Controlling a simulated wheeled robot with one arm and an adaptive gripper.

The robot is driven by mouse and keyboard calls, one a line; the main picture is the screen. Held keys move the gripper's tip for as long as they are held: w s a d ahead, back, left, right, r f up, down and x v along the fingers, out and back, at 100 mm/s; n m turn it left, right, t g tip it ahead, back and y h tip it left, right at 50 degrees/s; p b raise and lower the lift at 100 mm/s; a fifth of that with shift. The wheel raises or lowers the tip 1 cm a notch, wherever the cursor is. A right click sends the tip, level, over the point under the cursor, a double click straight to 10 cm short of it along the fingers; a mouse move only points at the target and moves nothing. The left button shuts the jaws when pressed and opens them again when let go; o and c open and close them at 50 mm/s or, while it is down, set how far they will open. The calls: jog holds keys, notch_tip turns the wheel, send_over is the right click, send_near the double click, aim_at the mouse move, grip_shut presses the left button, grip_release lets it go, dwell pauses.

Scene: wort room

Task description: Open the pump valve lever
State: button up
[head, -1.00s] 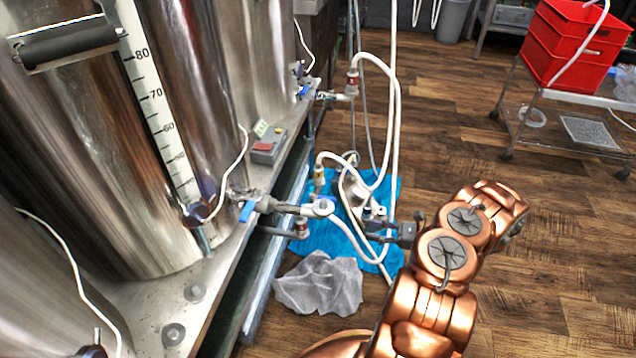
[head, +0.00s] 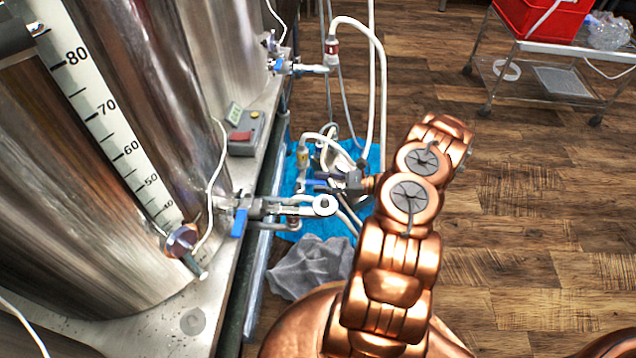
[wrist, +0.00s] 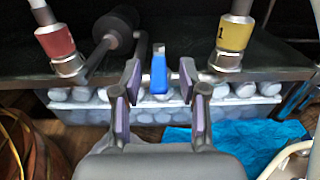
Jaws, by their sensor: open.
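A blue valve lever (wrist: 159,75) stands upright in the middle of the wrist view. My gripper (wrist: 160,82) is open, with its dark, purple-padded fingers on either side of the lever. There appear to be gaps between the lever and both pads, so it is not gripped. In the head view my gripper (head: 325,184) is low among the hoses, to the right of the steel tank. The lever cannot be made out clearly there.
A red-banded hose fitting (wrist: 56,42) and a yellow one marked 1 (wrist: 233,35) flank the lever. Another blue lever (head: 239,222) hangs at the tank's outlet. White hoses (head: 381,90) loop close by. A grey cloth (head: 310,268) lies below. Wooden floor is open at right.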

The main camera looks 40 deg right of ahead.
jog(key=shift+w+a, duration=0.35)
jog(key=shift+a, duration=0.15)
grip_shut()
dwell(0.4)
